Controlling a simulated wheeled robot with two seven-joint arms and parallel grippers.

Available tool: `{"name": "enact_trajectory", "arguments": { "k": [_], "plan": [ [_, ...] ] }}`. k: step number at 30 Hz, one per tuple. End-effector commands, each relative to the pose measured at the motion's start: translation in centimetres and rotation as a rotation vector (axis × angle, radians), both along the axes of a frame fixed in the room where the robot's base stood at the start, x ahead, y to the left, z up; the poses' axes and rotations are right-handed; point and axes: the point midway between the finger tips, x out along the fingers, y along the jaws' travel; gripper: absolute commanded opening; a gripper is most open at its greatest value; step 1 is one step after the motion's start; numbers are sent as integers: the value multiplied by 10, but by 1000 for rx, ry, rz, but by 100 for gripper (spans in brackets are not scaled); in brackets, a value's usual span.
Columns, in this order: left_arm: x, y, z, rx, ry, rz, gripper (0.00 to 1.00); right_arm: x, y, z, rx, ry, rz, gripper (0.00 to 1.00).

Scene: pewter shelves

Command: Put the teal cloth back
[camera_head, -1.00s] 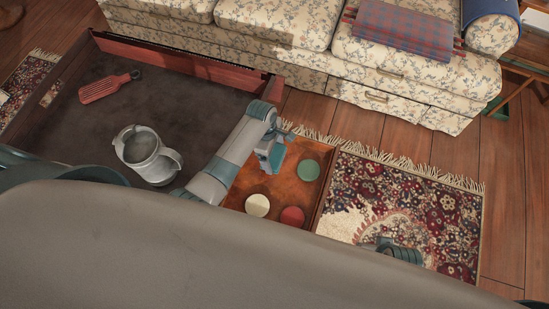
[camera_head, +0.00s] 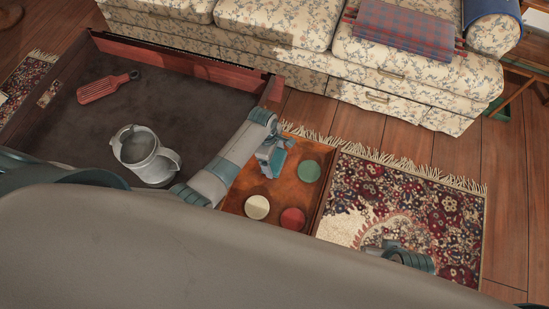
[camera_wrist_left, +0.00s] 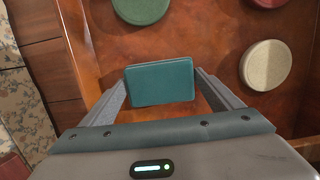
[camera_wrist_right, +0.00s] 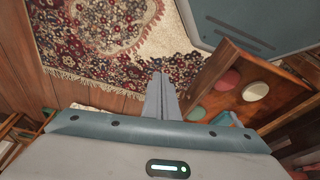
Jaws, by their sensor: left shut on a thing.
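The teal cloth (camera_wrist_left: 160,82) is a small flat rectangular block in the left wrist view. My left gripper (camera_wrist_left: 160,88) is shut on it, with one finger at each side. In the head view the left gripper (camera_head: 272,158) and the cloth (camera_head: 277,162) are over the shallow wooden tray (camera_head: 320,205), left of a green disc (camera_head: 309,171). From these views I cannot tell whether the cloth touches the tray floor. My right gripper (camera_wrist_right: 162,95) is shut and empty, over the patterned rug.
The tray also holds a cream disc (camera_head: 257,207) and a red disc (camera_head: 292,219). A large dark drawer (camera_head: 190,95) at left holds a metal pitcher (camera_head: 140,150) and a red brush (camera_head: 104,88). A floral sofa (camera_head: 270,55) stands behind. The rug (camera_head: 440,205) lies right.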

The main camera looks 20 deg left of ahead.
Motion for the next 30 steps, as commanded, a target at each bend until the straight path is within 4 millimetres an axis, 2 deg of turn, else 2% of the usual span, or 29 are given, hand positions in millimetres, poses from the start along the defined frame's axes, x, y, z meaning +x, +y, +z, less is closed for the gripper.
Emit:
{"name": "enact_trajectory", "arguments": {
  "k": [10,11,12,23,27,30],
  "plan": [
    [0,0,-3,0,0,-1,49,0,0,-1,0,-2,0,0],
    [0,0,-3,0,-1,-1,92,0,0,0,0,-2,0,0],
    [0,0,-3,0,-1,-1,100,0,0,0,0,-2,0,0],
    [0,0,1,1,-1,-1,100,0,0,0,0,-2,0,0],
    [0,1,13,-1,-2,-1,100,0,0,2,-1,-1,0,0],
    [1,3,26,-1,-3,-1,100,3,-2,-13,-8,18,-2,0]
  ]
}}
